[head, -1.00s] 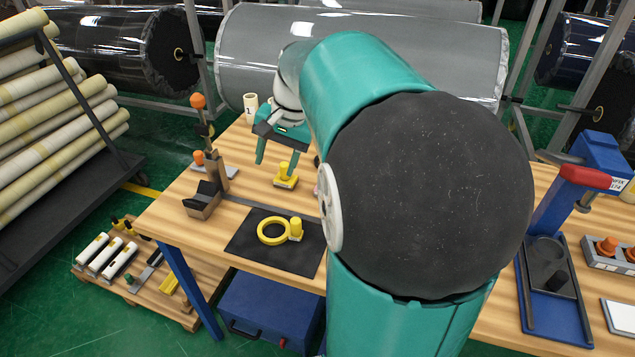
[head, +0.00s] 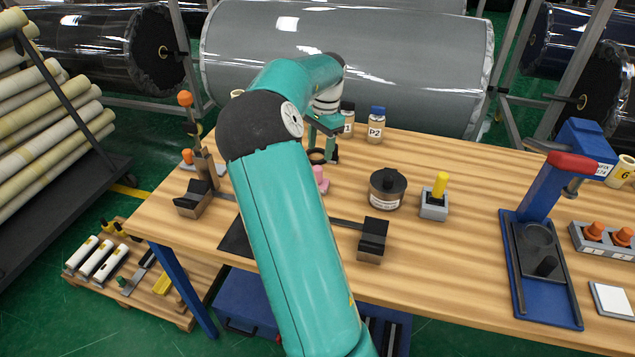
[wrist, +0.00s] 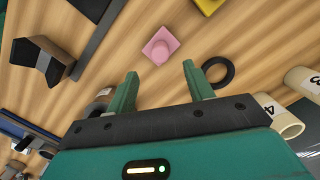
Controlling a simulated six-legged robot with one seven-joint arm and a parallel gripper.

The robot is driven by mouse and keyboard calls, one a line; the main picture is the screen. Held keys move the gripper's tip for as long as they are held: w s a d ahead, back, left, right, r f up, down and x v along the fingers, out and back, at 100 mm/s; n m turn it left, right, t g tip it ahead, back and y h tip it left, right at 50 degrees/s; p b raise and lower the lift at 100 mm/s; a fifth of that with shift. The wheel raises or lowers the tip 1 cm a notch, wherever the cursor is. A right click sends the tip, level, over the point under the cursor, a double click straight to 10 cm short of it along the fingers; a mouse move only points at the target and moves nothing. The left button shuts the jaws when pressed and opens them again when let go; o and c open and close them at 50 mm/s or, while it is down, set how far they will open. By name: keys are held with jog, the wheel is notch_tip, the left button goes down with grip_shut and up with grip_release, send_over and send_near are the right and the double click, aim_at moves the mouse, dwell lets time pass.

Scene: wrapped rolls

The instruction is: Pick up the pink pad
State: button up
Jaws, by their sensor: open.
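The pink pad (wrist: 161,45) has a square base with a raised knob. In the wrist view it lies on the wooden table beyond my fingertips, roughly centred between them. In the head view the pink pad (head: 320,179) shows just right of my arm, which partly covers it. My gripper (wrist: 160,75) is open with nothing between its fingers. In the head view my gripper (head: 323,147) is behind the pad, towards the back of the table; its height above the table is hard to tell.
A black ring (wrist: 218,71) lies beside my right finger in the wrist view. A round dark container (head: 388,190), a grey block with a yellow peg (head: 434,200) and a labelled bottle (head: 376,127) stand right of the pad. A black-jawed stand (head: 372,240) is nearer the front.

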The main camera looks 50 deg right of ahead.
aim_at(317, 167)
jog(key=f, duration=0.3)
jog(key=shift+w+a+f, duration=0.15)
jog(key=shift+a+f, duration=0.05)
jog(key=shift+a, duration=0.05)
jog(key=shift+a+f, duration=0.2)
jog(key=shift+f, duration=1.4)
jog(key=shift+a+f, duration=0.15)
jog(key=shift+f, duration=1.4)
jog(key=c, duration=1.1)
